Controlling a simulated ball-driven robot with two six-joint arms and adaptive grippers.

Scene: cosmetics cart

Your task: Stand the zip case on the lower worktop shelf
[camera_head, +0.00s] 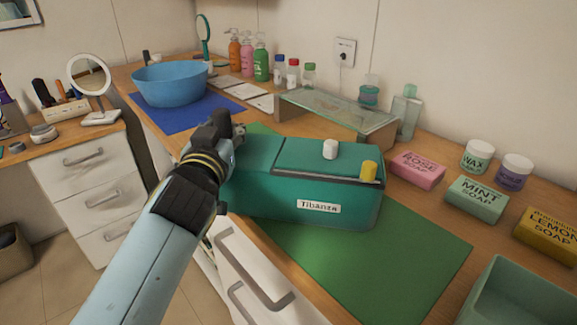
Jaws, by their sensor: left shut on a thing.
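A teal case (270,196) with a label reading "Tibanza" is the only thing here that looks like the zip case. It is over the green mat (405,265); I cannot tell whether it touches the mat. My left gripper (232,135) is shut at the case's left end, and the fingertips are partly hidden by the wrist. A low shelf with a glass top (335,108) stands on the worktop behind the case. Its front is partly hidden by the case. My right gripper is not in view.
A white cap (330,149) and a yellow cap (369,170) show at the case's top. Pink soap (417,169), green soap (477,199) and jars stand to the right. A teal tray (520,295) is at front right. A blue bowl (170,85) is at back left.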

